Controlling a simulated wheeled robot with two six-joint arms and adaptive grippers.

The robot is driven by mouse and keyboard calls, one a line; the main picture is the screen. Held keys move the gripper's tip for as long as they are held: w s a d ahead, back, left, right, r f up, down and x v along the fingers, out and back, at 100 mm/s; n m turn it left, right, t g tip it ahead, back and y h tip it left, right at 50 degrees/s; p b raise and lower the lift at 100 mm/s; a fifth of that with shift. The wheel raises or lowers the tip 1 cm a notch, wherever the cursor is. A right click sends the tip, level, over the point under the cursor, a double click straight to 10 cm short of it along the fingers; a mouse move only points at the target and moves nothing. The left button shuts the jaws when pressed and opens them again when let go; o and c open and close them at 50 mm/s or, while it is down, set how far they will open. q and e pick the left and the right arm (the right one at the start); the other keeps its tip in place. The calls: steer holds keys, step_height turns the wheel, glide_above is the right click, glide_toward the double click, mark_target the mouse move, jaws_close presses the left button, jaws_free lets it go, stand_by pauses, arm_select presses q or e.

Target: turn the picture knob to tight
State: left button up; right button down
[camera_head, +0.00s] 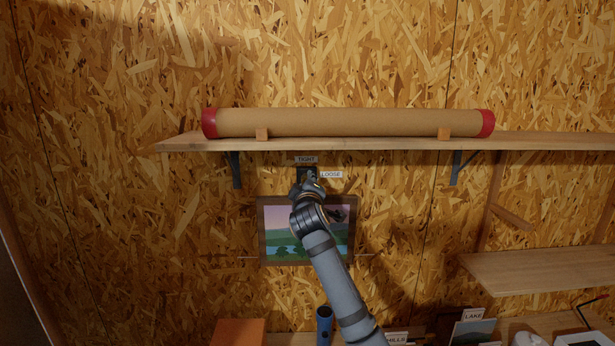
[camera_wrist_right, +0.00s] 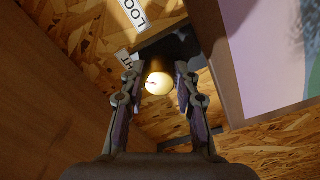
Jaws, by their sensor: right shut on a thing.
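The picture knob (camera_wrist_right: 158,83) shows in the right wrist view as a round, pale brass face with a short dark mark on its left side. My right gripper (camera_wrist_right: 160,78) has one finger on each side of it and is shut on it. In the head view my right gripper (camera_head: 307,180) hides the knob. The framed picture (camera_head: 262,230) hangs below, partly covered by my right arm. My left gripper is not in view.
A shelf (camera_head: 360,143) runs above the labels and carries a long cardboard tube (camera_head: 345,122) with red ends. A lower shelf (camera_head: 545,270) is at the right. A blue cylinder (camera_head: 324,325) and an orange-brown block (camera_head: 238,331) stand at the bottom.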

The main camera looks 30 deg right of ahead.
steer(key=shift+n+p, duration=2.15)
steer(key=shift+n, duration=2.05)
steer(key=shift+y, duration=0.3)
steer(key=c, duration=1)
jaws_free()
